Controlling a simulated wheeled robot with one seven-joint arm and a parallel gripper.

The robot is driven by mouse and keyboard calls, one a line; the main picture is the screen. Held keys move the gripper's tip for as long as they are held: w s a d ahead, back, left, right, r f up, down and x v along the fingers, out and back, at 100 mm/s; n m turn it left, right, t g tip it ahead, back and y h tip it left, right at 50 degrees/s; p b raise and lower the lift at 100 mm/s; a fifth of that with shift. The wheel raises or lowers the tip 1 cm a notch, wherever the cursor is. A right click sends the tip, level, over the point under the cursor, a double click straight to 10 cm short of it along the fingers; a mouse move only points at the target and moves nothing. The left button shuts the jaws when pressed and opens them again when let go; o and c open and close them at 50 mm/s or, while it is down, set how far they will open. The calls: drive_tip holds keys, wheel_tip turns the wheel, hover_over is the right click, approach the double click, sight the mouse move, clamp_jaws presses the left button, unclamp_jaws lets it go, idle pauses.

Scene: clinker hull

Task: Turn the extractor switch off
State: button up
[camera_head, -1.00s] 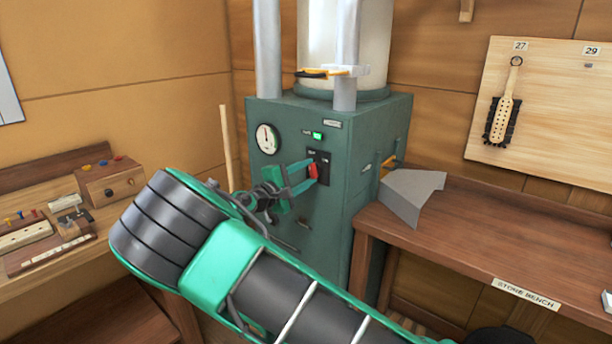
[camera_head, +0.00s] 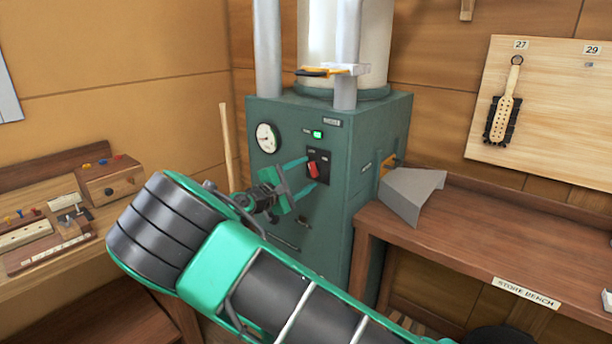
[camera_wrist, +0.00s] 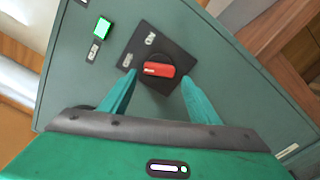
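The extractor switch (camera_head: 313,170) is a red rotary handle on a black plate (camera_wrist: 150,52) on the front of a green cabinet (camera_head: 340,215). In the wrist view the red handle (camera_wrist: 159,69) lies nearly level, its left end towards the lower-left of two small labels, too small to read surely. My gripper (camera_head: 309,173) is open in front of the switch. In the wrist view its teal fingers (camera_wrist: 160,92) stand on either side of the handle, with visible gaps. A green lamp (camera_head: 317,135) beside the switch is lit.
A round gauge (camera_head: 266,138) is on the cabinet front. A workbench (camera_head: 75,265) with tool blocks is at left. A brush (camera_head: 503,105) hangs on a board.

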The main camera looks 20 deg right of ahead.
drive_tip(key=shift+d+r, duration=0.2)
drive_tip(key=v, duration=1)
drive_tip(key=shift+s+a, duration=0.15)
drive_tip(key=shift+a, duration=0.2)
drive_tip(key=shift+f, duration=0.1)
